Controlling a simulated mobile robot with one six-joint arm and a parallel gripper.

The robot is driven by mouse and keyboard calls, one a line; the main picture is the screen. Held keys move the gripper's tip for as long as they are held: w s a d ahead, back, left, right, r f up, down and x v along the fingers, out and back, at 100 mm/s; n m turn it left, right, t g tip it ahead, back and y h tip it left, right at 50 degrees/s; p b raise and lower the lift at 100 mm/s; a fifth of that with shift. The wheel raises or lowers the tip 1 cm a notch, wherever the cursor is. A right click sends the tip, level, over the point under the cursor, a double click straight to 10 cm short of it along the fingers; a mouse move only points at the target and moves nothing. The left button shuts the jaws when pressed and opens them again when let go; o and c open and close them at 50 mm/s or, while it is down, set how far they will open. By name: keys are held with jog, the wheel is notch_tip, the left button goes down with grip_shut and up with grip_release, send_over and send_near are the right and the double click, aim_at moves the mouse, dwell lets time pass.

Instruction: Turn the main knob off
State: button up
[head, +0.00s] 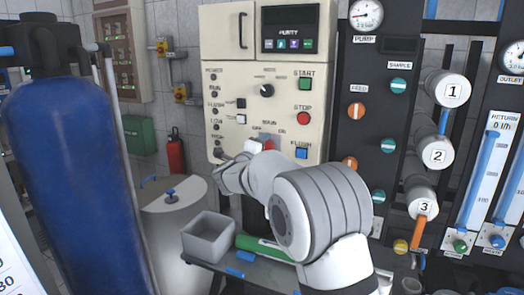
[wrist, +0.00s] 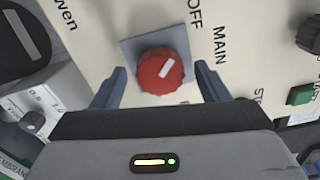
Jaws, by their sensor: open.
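The main knob (wrist: 158,74) is round and red with a white mark, on a grey square plate (wrist: 130,47) in the wrist view. Its mark slants to the upper right, roughly towards the OFF lettering (wrist: 195,14). The MAIN lettering (wrist: 220,45) is to its right. My gripper (wrist: 160,68) is open, with one finger on each side of the knob and visible gaps between. I cannot tell how deep the fingers reach. In the head view, my gripper (head: 268,146) is at the lower part of the cream panel and hides most of the knob.
The cream panel (head: 228,60) also carries a green start button (head: 305,84), a red stop button (head: 303,118) and a black selector (head: 267,90). A grey open bin (head: 208,245) stands below. A blue tank (head: 70,160) is at left, valves (head: 356,111) at right.

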jog(key=shift+s, duration=0.1)
jog(key=b+v, duration=0.1)
jog(key=v, duration=0.6)
jog(key=shift+s+a, duration=0.15)
jog(key=shift+s, duration=0.1)
jog(key=s+d+f+n+g+y+p, duration=0.1)
jog(key=s+d+f+n+g, duration=0.3)
jog(key=s, duration=0.9)
jog(key=s+d+f+n+g+y+p, duration=0.1)
jog(key=s+d+f+n+g+y, duration=0.2)
jog(key=s+d+n, duration=0.6)
jog(key=s+d+f+n+g+y+p, duration=0.1)
jog(key=s+d+f+n+g+y, duration=0.1)
jog(key=s+d+f+n+g, duration=0.4)
jog(key=s+n+g, duration=0.1)
jog(key=s+n, duration=0.4)
jog(key=s, duration=0.6)
jog(key=shift+s+d+f+n+y+p, duration=0.25)
jog(key=shift+d+f+n+y+p, duration=0.05)
jog(key=shift+f+y+p, duration=0.1)
